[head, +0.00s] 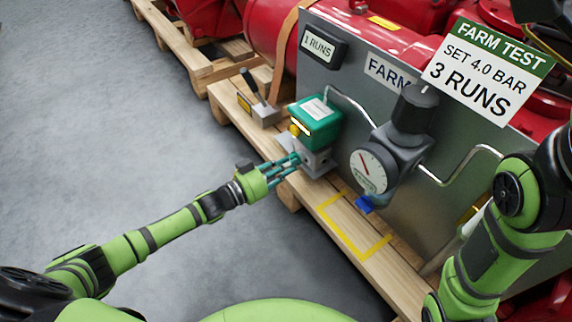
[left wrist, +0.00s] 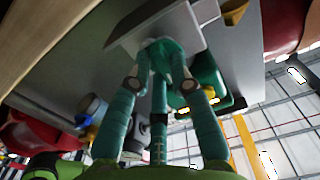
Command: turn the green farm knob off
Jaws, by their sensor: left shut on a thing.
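My left gripper (head: 292,161) reaches in from the left to the front of a grey valve block (head: 318,162) under a green actuator box (head: 316,121). In the left wrist view, its teal fingers (left wrist: 160,70) are closed around the small green knob (left wrist: 163,47) on the underside of a grey block (left wrist: 160,28). The fingers hide most of the knob, so its turned position cannot be told. The knob is hardly visible in the head view. My right gripper is outside the picture; only my right arm shows.
A pressure gauge (head: 369,172) with a dark regulator (head: 412,108) and a blue part (head: 364,204) stands to the right. A lever box (head: 259,109) sits to the left on the wooden pallet (head: 362,239). A metal panel (head: 345,75) rises behind. Grey floor lies open at left.

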